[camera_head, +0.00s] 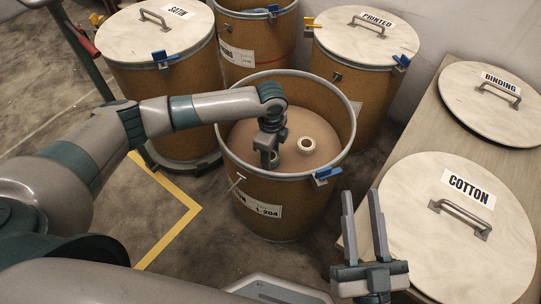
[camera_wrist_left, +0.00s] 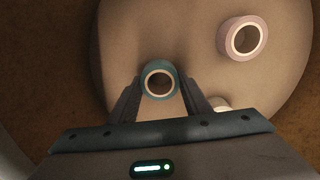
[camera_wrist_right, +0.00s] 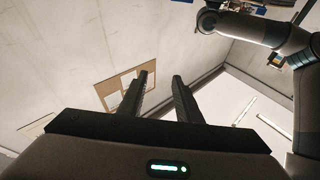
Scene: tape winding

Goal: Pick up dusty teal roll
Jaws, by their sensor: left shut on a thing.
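The dusty teal roll (camera_wrist_left: 160,66) is a short ring with a pale core, seen in the left wrist view between the fingertips of my left gripper (camera_wrist_left: 160,88). The gripper is shut on it. In the head view my left gripper (camera_head: 270,157) reaches down inside the open drum (camera_head: 268,222), and the roll is mostly hidden by the fingers. I cannot tell whether the roll touches the surface below. My right gripper (camera_head: 366,235) is open and empty, pointing up, right of the open drum in the head view.
A pale pinkish roll (camera_head: 306,145) lies in the same drum, also in the left wrist view (camera_wrist_left: 242,38). Part of another pale roll (camera_wrist_left: 220,103) shows beside my finger. Lidded drums marked SATIN (camera_head: 156,65) and PRINTED (camera_head: 365,75) stand behind. Lids marked COTTON (camera_head: 450,255) and BINDING (camera_head: 485,110) lie right.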

